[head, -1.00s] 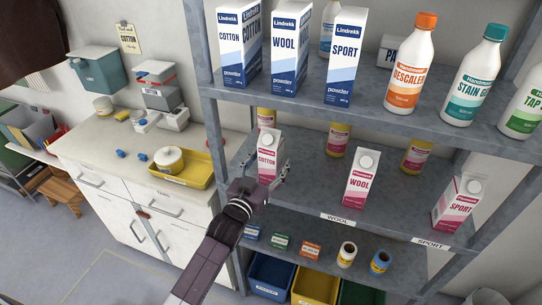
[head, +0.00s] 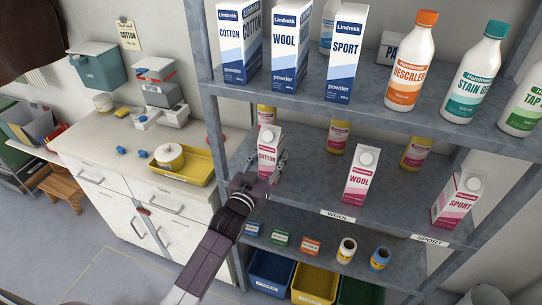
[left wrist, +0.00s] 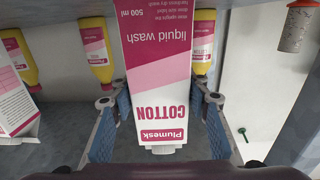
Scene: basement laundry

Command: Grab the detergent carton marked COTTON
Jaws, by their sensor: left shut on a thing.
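A pink-and-white COTTON liquid wash carton (head: 268,153) is at the left end of the middle shelf. My left gripper (head: 266,166) is shut on it, with a finger on each side. In the left wrist view the carton (left wrist: 162,70) appears upside down between the blue finger pads of my left gripper (left wrist: 160,104). Its base is hidden behind my gripper in the head view. A blue-and-white carton (head: 240,48), also marked COTTON, stands on the top shelf. My right gripper is not in view.
WOOL (head: 360,178) and SPORT (head: 459,200) pink cartons stand to the right on the same shelf (head: 315,190). Yellow bottles (head: 338,137) stand behind. The top shelf (head: 300,98) overhangs. A counter with a yellow tray (head: 196,172) is at left.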

